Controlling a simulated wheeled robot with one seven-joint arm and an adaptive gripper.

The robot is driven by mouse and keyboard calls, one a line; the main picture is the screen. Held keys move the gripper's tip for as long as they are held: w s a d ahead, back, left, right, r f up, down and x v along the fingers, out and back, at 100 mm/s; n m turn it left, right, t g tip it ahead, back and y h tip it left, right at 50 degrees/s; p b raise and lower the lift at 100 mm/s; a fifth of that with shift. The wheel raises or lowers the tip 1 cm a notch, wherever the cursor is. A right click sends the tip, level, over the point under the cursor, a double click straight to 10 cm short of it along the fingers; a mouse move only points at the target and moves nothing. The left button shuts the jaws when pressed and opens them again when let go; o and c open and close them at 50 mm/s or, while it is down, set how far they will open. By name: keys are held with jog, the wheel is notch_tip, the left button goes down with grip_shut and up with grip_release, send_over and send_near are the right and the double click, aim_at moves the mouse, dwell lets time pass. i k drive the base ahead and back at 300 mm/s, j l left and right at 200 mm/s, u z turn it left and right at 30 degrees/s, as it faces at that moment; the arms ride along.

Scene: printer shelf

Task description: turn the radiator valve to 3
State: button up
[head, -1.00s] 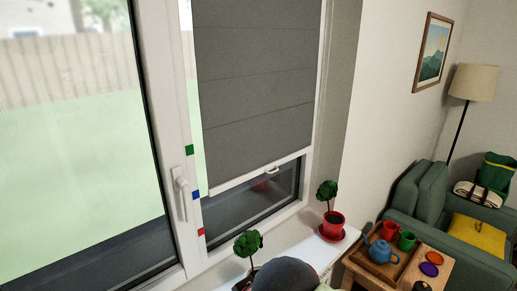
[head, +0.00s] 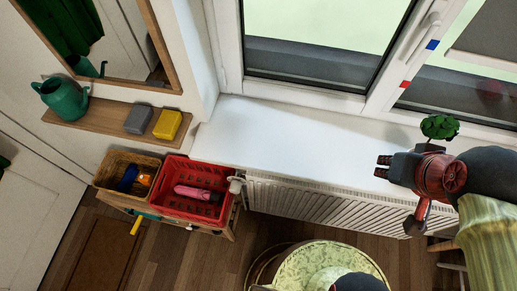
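The radiator valve (head: 236,185) is a small whitish knob at the left end of the white radiator (head: 325,206), under the window sill. It sits close by the right edge of the red basket. Its numbers and pointer are too small to read. My gripper (head: 382,167) is above the sill on the right, well to the right of the valve and apart from it. Its two dark fingers point left with a gap between them, open and empty.
A red basket (head: 169,206) with a pink item and a wicker basket (head: 108,170) stand on a low wooden unit left of the valve. A shelf (head: 88,126) is above them. The white sill (head: 265,135) is clear at left. A plant (head: 439,127) is beside my gripper.

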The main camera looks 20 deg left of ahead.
aim_at(235, 186)
jog(key=u, duration=1.6)
